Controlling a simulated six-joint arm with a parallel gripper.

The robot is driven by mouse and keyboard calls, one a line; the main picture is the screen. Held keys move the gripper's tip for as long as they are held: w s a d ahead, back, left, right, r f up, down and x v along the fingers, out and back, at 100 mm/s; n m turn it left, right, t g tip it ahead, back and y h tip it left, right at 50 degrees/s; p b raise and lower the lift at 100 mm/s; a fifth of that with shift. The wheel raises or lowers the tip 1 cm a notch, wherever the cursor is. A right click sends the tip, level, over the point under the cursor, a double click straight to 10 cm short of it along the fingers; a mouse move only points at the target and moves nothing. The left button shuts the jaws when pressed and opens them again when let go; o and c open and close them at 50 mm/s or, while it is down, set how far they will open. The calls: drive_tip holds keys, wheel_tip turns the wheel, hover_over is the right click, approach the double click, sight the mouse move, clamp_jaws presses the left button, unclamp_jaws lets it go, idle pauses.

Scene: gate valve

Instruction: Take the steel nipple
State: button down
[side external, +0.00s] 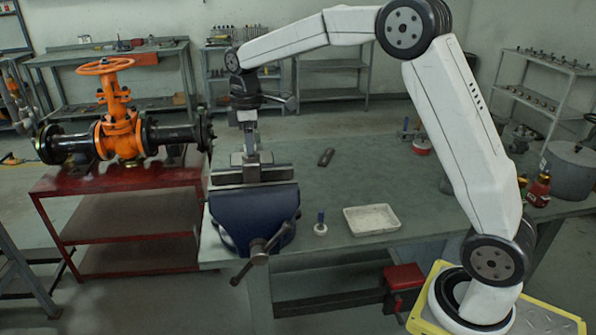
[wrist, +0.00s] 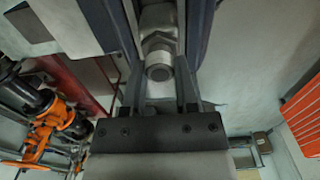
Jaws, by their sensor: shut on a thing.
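The steel nipple (wrist: 159,66) shows in the wrist view as a short round grey piece, its open end facing the camera, with a wider steel fitting (wrist: 157,20) behind it. Both are in line with the gap between the vise jaws. My gripper (side external: 250,150) points down just above the blue bench vise (side external: 255,215). In the wrist view its dark fingers (wrist: 159,80) lie on both sides of the nipple and are shut on it. In the side view the nipple is mostly hidden among fingers and jaws.
A white tray (side external: 372,219) and a small blue-handled item (side external: 320,224) stand right of the vise. A dark block (side external: 326,157) lies behind. The orange gate valve (side external: 120,130) is on a red cart at left. The bench's middle is clear.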

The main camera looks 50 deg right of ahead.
drive_tip(key=shift+r, duration=0.7)
drive_tip(key=shift+r, duration=0.35)
drive_tip(key=shift+r, duration=0.5)
